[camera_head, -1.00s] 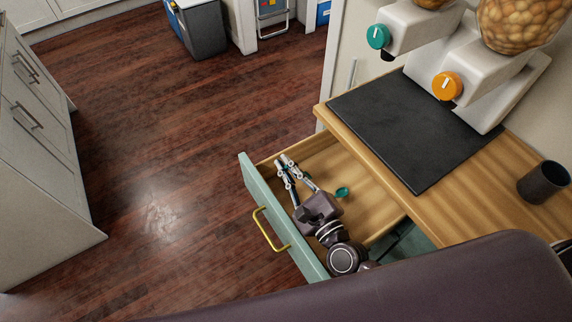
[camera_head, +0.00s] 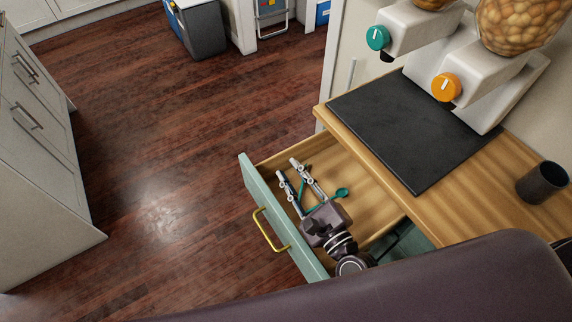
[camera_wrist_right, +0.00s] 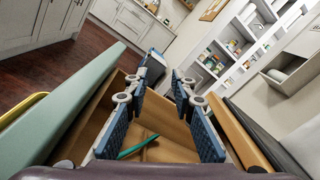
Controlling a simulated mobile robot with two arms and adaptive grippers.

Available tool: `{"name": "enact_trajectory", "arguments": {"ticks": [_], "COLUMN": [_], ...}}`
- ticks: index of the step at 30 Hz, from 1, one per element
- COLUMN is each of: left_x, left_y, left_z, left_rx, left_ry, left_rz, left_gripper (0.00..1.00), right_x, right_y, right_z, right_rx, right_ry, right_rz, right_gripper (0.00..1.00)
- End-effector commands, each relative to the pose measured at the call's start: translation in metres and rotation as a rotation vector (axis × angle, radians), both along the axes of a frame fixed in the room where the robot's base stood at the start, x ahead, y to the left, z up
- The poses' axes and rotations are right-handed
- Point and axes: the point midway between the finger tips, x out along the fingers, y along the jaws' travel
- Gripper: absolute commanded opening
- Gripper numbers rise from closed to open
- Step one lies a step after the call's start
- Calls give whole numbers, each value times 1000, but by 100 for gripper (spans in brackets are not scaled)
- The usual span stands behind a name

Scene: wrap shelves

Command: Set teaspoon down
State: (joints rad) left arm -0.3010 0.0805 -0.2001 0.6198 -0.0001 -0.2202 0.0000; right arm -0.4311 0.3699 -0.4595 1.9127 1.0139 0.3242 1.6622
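The teal teaspoon (camera_head: 342,193) lies in the open drawer, its bowl just right of my right gripper. Part of its handle runs beneath the fingers. A teal strip also shows between the fingers in the head view; I cannot tell whether it is the same spoon. In the right wrist view a teal handle (camera_wrist_right: 137,147) shows low between the fingers, near the drawer bottom. My right gripper (camera_head: 287,167) reaches into the drawer with its fingers spread apart and nothing clamped between them. It also shows open in the wrist view (camera_wrist_right: 166,80). My left gripper is not in view.
The drawer has a pale green front (camera_head: 262,197) with a yellow handle (camera_head: 270,231). The counter (camera_head: 462,188) overhangs its right side, with a dark mat (camera_head: 405,125), dispensers and a dark cup (camera_head: 542,182). Open floor lies to the left.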

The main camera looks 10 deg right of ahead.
Motion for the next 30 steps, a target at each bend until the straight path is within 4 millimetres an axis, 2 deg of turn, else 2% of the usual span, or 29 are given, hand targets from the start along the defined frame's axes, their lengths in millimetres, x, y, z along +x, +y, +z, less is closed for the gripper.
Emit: {"name": "enact_trajectory", "arguments": {"ticks": [1,6,12,18,30], "left_x": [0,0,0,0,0], "left_y": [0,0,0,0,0], "left_z": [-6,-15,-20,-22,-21], "left_rx": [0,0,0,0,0], "left_ry": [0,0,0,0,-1], "left_rz": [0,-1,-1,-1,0], "left_gripper": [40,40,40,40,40], "right_x": [-13,-47,-75,-84,-85], "right_y": [-4,-14,-23,-26,-26], "right_z": [-5,-4,-2,0,1], "right_rx": [-2,-1,-1,1,1], "right_ry": [3,1,0,-2,-3], "right_rz": [3,2,1,0,-1], "right_gripper": [23,23,23,23,23]}}
